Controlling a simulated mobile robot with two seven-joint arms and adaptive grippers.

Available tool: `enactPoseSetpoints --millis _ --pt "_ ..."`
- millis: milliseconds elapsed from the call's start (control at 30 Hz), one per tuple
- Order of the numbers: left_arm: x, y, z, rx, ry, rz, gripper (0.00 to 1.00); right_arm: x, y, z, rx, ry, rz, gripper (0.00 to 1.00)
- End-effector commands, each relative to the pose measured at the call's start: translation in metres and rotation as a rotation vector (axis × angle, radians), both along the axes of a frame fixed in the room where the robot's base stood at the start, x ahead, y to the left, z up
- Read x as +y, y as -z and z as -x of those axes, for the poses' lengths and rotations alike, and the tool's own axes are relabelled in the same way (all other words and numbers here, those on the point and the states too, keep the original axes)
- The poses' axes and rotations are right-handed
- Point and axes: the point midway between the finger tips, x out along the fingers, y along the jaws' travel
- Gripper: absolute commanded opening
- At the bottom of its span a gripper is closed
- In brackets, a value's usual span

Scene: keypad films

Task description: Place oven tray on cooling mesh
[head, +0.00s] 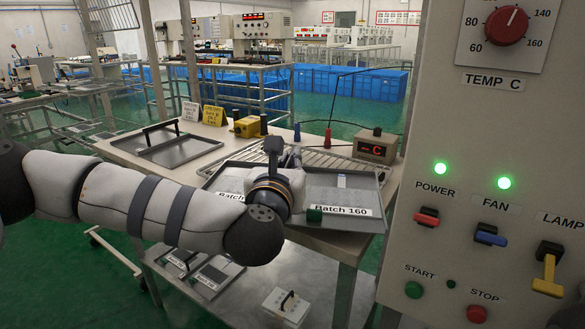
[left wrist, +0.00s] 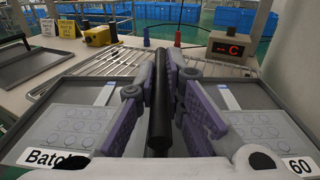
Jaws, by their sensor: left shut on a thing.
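The oven tray (head: 345,203) is a flat grey tray with a "Batch 160" label and rows of faint round marks, also seen in the left wrist view (left wrist: 265,125). My left gripper (left wrist: 162,85) is shut on its black bar handle (left wrist: 159,110); in the head view the gripper (head: 275,155) and wrist cover the tray's middle. The cooling mesh (head: 325,158) is a wire rack on the table, just behind the tray; it also shows in the left wrist view (left wrist: 110,65). The tray hides its near part. I cannot tell whether they touch. My right gripper is not in view.
A second tray (head: 182,154) with a black handle lies left on the table. Behind the mesh are a yellow box (head: 250,127), sign cards (head: 213,115) and a small red-lit display (head: 376,147). A control panel (head: 470,180) with switches stands close on the right.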

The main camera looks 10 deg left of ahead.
Motion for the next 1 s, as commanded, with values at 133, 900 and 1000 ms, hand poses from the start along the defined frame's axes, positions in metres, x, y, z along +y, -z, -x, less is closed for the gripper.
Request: enactPoseSetpoints --millis 133,900,1000 --pt "-0.0013 0.0166 0.0029 0.0 -0.001 0.0 0.0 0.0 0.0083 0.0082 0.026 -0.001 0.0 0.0" --pt "-0.0027 0.0156 0.0037 -0.001 0.003 0.0 0.3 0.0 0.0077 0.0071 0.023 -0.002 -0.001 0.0" --pt "-0.003 0.0131 0.0036 -0.002 0.004 0.0 0.3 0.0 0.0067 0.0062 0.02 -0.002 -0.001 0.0"
